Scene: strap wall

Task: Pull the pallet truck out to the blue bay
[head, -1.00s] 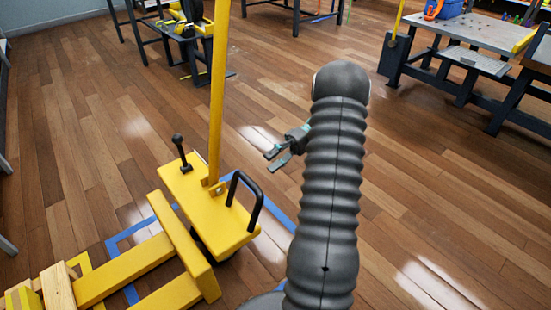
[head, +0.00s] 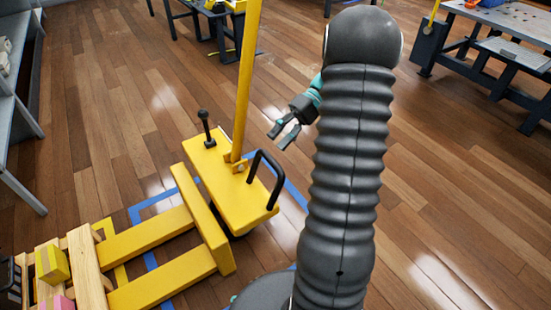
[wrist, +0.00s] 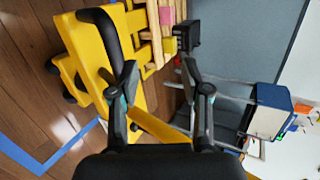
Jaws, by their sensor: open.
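The yellow pallet truck (head: 212,165) stands at lower left in the head view, its forks running left into a wooden pallet. It has a tall yellow pole (head: 247,80), a short black lever (head: 205,125) and a black U-shaped handle (head: 268,182). Blue tape (head: 292,190) on the floor outlines a bay around and partly under the truck. My gripper (head: 285,133) is open and empty, right of the pole and beyond the black handle in the picture. In the wrist view, the black handle (wrist: 115,42) is beside the left finger of my gripper (wrist: 159,78).
The wooden pallet (head: 88,262) carries a yellow box (head: 52,262) and a pink one. Yellow tape (head: 118,260) marks the floor there. A workbench (head: 495,40) stands at upper right. The wooden floor between is largely clear.

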